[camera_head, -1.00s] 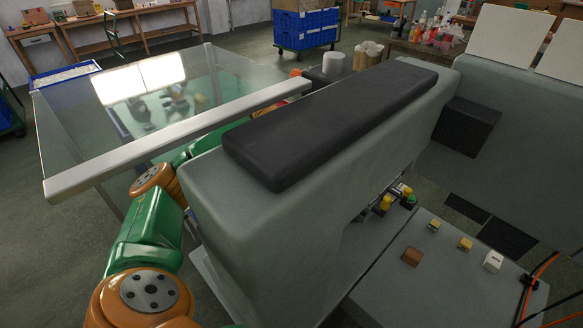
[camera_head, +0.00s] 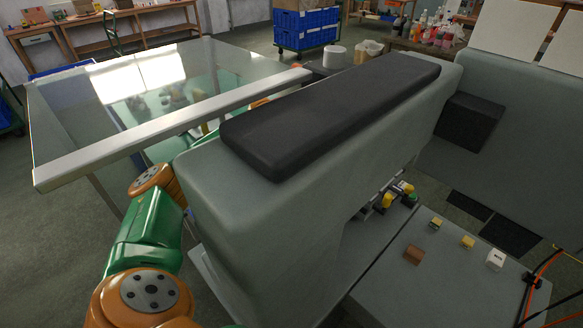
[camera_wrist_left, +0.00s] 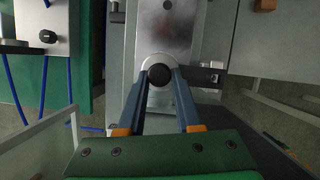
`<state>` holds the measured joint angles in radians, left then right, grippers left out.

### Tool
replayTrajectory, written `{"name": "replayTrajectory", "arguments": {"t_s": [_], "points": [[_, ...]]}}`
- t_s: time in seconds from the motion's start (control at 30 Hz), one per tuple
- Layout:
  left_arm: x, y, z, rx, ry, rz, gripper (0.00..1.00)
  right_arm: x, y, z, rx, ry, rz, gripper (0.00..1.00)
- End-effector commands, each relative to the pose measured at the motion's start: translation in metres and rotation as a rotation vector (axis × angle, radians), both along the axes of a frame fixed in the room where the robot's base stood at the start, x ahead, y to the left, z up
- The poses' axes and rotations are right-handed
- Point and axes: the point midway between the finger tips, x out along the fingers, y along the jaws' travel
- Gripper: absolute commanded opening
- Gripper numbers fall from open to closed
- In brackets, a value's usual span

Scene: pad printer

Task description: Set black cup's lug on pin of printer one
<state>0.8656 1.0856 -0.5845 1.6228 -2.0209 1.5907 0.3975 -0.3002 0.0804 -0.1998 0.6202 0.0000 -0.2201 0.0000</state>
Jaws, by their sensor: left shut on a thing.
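In the left wrist view my left gripper (camera_wrist_left: 160,78) is shut on a round part with a black centre (camera_wrist_left: 160,74) and a pale rim, which I take for the black cup. It is over a bright metal plate (camera_wrist_left: 166,28). A dark bracket (camera_wrist_left: 203,75) lies just right of the fingertips; whether it is the cup's lug or part of the printer I cannot tell. No pin is clearly visible. In the head view a grey printer housing (camera_head: 235,205) with a black top pad hides my left gripper and the cup. My right gripper is not in view.
A glass-topped enclosure (camera_head: 120,150) with a pale edge bar stands left of the housing. A second grey machine (camera_head: 520,130) is at the right. Yellow-topped parts (camera_head: 400,190) show under the housing.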

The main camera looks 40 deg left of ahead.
Motion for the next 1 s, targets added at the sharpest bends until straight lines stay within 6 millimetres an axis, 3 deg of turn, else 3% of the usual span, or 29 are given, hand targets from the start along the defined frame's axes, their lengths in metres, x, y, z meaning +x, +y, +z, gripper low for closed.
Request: {"name": "replayTrajectory", "arguments": {"t_s": [0.43, 0.47, 0.57, 1.0], "points": [[0.0001, 0.0001, -0.007, 0.0, -0.001, 0.0, 0.0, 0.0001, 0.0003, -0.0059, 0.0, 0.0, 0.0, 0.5], [0.0001, 0.0, -0.0065, 0.0, -0.001, 0.0, 0.39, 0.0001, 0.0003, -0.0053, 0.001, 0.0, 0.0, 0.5], [-0.0001, -0.0002, -0.0062, -0.001, 0.0, 0.0, 0.66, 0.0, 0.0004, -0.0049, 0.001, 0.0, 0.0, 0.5], [-0.0005, -0.0015, -0.0075, -0.003, 0.004, -0.003, 0.69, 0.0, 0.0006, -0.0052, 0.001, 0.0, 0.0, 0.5]]}}
